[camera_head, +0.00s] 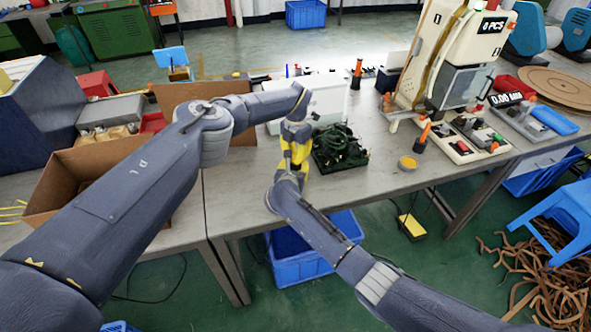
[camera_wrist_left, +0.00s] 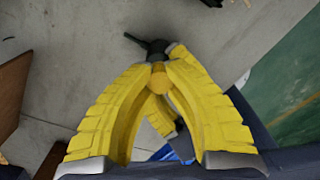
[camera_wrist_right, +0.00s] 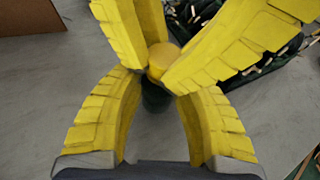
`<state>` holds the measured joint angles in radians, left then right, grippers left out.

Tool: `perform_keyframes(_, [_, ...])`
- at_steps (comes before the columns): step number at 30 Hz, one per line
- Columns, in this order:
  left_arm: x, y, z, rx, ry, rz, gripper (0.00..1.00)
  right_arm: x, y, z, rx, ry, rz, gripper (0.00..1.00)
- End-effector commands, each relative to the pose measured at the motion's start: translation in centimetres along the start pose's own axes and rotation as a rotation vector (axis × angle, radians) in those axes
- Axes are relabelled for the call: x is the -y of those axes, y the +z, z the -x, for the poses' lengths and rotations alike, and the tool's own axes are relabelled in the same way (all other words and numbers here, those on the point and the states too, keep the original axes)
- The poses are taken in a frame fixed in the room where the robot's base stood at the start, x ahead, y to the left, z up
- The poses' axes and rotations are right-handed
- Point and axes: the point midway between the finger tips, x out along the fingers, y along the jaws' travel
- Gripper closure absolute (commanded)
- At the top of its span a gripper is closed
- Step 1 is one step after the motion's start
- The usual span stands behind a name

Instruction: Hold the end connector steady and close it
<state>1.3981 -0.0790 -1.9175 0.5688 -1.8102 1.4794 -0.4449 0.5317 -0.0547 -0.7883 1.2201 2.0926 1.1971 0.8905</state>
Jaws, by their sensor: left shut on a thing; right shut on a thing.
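The end connector is mostly hidden by the fingers in the head view. In the right wrist view its round yellow part (camera_wrist_right: 162,57) sits between the fingers, with a dark body (camera_wrist_right: 155,98) below it. In the left wrist view its black end (camera_wrist_left: 156,46) sticks out past the fingertips. My left gripper (camera_head: 297,146) is shut on the connector from above, over the table. My right gripper (camera_head: 286,164) is shut on it from the near side. The two sets of yellow fingers cross close together. Whether the connector is closed cannot be told.
A heap of dark green cables (camera_head: 340,150) lies just right of the grippers. A white box (camera_head: 328,100) stands behind, and an open cardboard box (camera_head: 80,172) is at left. A press machine (camera_head: 452,60) stands at right.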

Motion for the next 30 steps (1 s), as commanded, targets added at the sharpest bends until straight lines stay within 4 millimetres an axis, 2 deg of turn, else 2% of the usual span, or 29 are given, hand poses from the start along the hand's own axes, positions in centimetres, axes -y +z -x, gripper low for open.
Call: perform_keyframes(30, [0.04,-0.02,-0.09,0.001,-0.001,-1.606,1.00,0.08,-0.25,-0.02,-0.004,-0.002,0.000,1.00])
